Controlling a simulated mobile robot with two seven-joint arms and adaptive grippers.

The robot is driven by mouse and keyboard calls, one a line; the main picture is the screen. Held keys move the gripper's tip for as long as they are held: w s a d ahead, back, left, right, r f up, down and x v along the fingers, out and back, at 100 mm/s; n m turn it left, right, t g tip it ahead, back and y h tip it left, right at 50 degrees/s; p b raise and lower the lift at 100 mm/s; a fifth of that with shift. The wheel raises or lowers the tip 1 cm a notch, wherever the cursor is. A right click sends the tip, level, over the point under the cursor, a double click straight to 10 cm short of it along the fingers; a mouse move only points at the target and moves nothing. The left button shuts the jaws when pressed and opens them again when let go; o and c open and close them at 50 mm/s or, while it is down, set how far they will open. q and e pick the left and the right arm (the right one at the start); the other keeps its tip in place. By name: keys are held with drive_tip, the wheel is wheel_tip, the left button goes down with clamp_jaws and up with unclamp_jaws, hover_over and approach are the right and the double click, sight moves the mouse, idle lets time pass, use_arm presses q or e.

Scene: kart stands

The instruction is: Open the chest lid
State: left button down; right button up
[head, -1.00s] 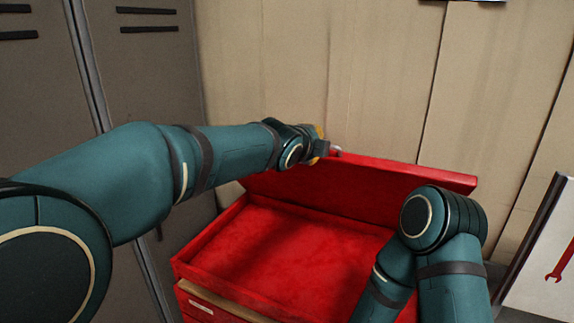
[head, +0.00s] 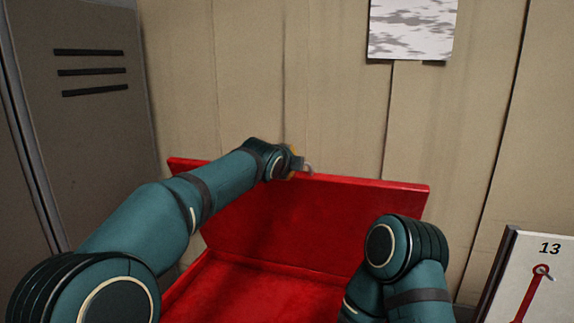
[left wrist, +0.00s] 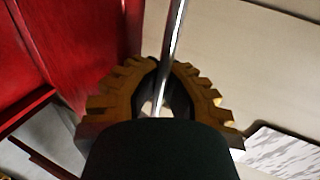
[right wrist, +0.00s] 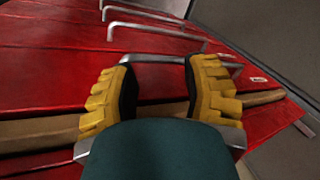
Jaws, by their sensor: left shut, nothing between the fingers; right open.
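The red chest lid (head: 320,222) stands raised at the back of the open red chest (head: 250,290) in the head view. My left gripper (head: 296,163) is at the lid's top edge, beside a small metal handle (head: 309,170). In the left wrist view its yellow fingers (left wrist: 155,95) are shut, and a shiny metal bar (left wrist: 174,45) runs between them in the picture; I cannot tell whether they touch it. In the right wrist view my open right gripper (right wrist: 158,75) has its fingers near the two ends of a metal drawer handle (right wrist: 160,58) on the red front.
A grey locker (head: 85,120) stands at the left. A beige panelled wall (head: 270,70) is close behind the lid. A white board marked 13 (head: 535,275) stands at the right. Several more metal handles (right wrist: 150,32) show in the right wrist view.

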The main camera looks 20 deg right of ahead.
use_arm(q)
drive_tip(key=shift+r, duration=0.4)
drive_tip(key=c, duration=1.1)
unclamp_jaws()
drive_tip(key=shift+a, duration=0.1)
drive_tip(key=shift+c, duration=0.2)
drive_tip(key=shift+o, duration=0.4)
drive_tip(key=shift+s, duration=0.15)
drive_tip(key=shift+f, duration=0.2)
drive_tip(key=v, duration=1.2)
